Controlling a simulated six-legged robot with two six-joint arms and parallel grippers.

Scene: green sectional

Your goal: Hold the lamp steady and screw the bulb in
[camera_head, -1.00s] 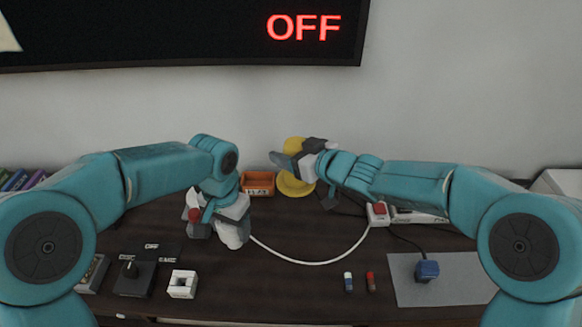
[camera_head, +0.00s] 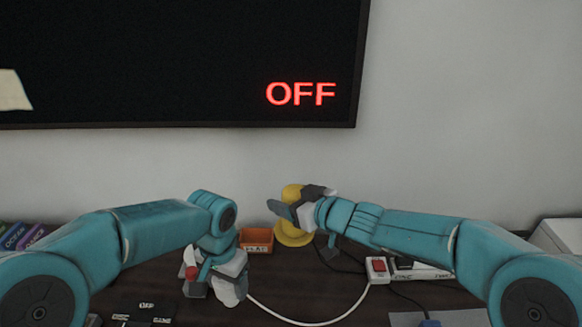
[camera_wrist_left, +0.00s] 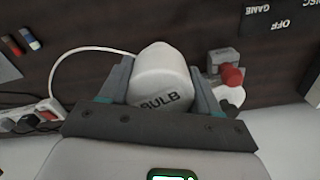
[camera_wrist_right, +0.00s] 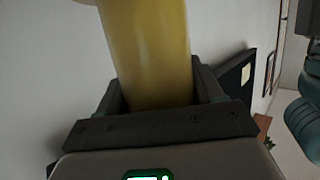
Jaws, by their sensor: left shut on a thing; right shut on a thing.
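A white bulb (camera_wrist_left: 162,75) marked BULB sits between the fingers of my left gripper (camera_wrist_left: 158,88), which is shut on it; the bulb also shows in the head view (camera_head: 231,291), low over the table. A yellow lamp (camera_head: 293,238) stands near the wall, its round yellow base visible. My right gripper (camera_head: 296,208) is shut on the lamp's yellow upper part, which fills the middle of the right wrist view (camera_wrist_right: 148,50). The bulb is apart from the lamp, to its left and nearer to me. The lamp's socket is hidden.
An orange bin (camera_head: 256,240) stands left of the lamp base. A power strip with a red switch (camera_head: 377,267) lies to the right, its white cable (camera_head: 325,320) curving across the table. A grey block with a red knob (camera_wrist_left: 231,75) is beside the bulb. A wall screen (camera_head: 180,60) reads OFF.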

